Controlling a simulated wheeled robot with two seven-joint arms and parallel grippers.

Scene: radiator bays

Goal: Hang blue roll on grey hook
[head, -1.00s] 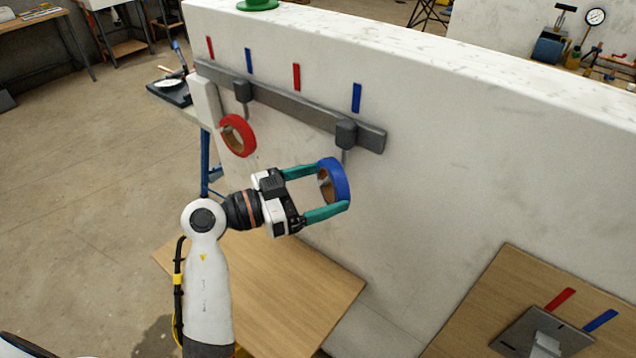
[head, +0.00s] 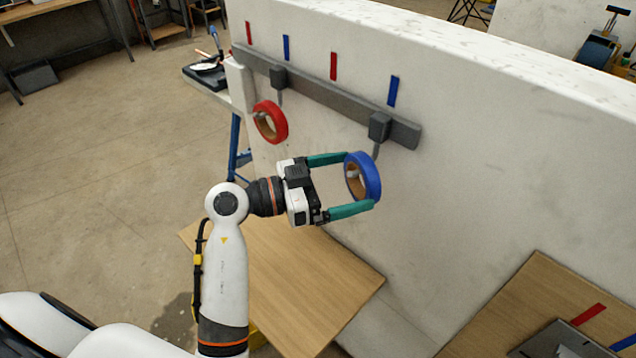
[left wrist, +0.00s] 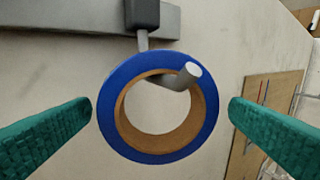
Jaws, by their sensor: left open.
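The blue roll (head: 372,181) is at the right-hand grey hook (head: 379,128) on the wall rail. In the left wrist view the blue roll (left wrist: 112,92) hangs with the grey hook's peg (left wrist: 180,77) passing through its hole, the peg tip showing in front. The roll's upper inner edge lies near the peg. My left gripper (head: 358,183) is open. Its green fingers are on either side of the roll, with gaps to both sides in the wrist view (left wrist: 160,112). My right gripper is not in view.
A red roll (head: 281,124) hangs at the left-hand hook (head: 279,77) on the same grey rail (head: 325,96). Red and blue marks are on the wall above. A wooden board (head: 290,285) lies below my left arm, and another is at lower right.

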